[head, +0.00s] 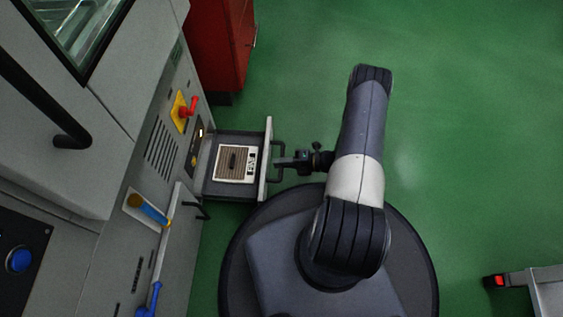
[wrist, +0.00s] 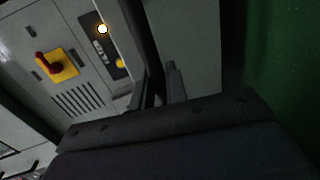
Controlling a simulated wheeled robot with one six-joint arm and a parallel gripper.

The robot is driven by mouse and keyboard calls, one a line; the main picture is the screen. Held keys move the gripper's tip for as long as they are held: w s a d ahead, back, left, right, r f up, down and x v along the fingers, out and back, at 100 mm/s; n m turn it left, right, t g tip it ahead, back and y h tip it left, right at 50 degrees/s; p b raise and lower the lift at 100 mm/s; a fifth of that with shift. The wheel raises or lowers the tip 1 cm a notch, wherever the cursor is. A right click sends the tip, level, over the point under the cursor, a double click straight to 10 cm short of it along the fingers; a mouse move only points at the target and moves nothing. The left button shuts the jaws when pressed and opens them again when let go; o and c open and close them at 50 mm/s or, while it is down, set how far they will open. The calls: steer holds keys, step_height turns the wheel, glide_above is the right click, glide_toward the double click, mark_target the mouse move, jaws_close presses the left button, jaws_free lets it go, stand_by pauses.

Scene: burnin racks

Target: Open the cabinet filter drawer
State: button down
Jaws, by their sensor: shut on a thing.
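The cabinet filter drawer (head: 211,187) stands pulled out from the grey cabinet front in the head view. A white-framed filter with brown pleats (head: 236,163) lies inside it. The drawer's pale front panel (head: 264,160) carries a dark bar handle (head: 277,174). My gripper (head: 283,162) is at this handle and is shut on it.
The grey cabinet (head: 150,215) has a red switch on a yellow plate (head: 184,111), also in the wrist view (wrist: 56,66). Below the drawer, a narrow panel with a dark handle (head: 176,235) stands out. A red cabinet (head: 218,45) stands behind.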

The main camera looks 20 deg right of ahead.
steer(key=c, duration=1.5)
jaws_free()
steer(key=p+v, duration=0.2)
steer(key=v, duration=0.8)
steer(key=shift+s+d+p, duration=0.25)
steer(key=shift+d+p, duration=0.05)
steer(key=shift+p, duration=0.1)
